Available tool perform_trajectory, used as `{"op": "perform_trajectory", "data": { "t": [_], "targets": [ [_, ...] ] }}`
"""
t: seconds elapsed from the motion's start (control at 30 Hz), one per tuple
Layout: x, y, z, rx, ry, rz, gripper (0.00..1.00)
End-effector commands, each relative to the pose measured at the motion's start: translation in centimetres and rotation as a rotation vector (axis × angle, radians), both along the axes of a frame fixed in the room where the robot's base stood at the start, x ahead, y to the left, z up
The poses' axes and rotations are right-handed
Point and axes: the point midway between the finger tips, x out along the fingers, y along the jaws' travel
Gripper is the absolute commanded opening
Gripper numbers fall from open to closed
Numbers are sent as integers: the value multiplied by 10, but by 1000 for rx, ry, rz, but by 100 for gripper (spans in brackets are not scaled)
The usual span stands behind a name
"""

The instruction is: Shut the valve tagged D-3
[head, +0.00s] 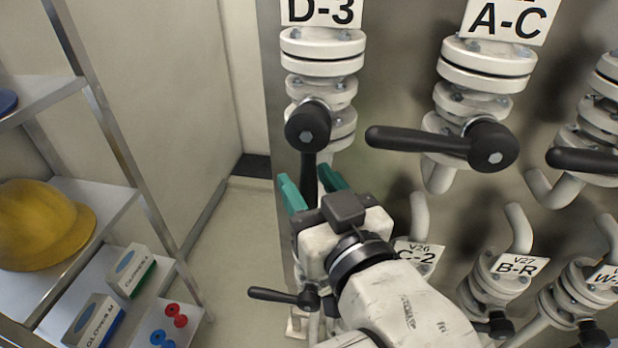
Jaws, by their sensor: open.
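The D-3 tag (321,11) is at the top, above a white flanged valve (322,60) on the metal panel. This valve's black lever (308,128) hangs straight down from its hub, in line with the pipe. My gripper (311,185) is below the hub, with its two green fingers apart. The lower part of the lever shows between the fingers; I cannot tell whether either finger touches it. The lever's lower end is hidden by my gripper.
Right of D-3, the A-C valve's lever (425,141) points left, across its pipe. Below, a black lever (285,296) sticks out left beside my arm. Lower valves tagged C-2 (417,256) and B-R (518,267) stand right. A shelf with a yellow helmet (42,224) stands left.

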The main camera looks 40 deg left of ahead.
Motion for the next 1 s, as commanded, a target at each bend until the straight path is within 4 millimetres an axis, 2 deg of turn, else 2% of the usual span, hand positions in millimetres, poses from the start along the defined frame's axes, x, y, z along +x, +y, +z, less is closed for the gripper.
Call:
{"op": "perform_trajectory", "data": {
  "t": [0.33,0.83,1.0],
  "targets": [
    [2,4,0,0,-1,-1,47],
    [2,4,0,0,-1,-1,0],
    [2,4,0,0,-1,-1,0]
  ]
}}
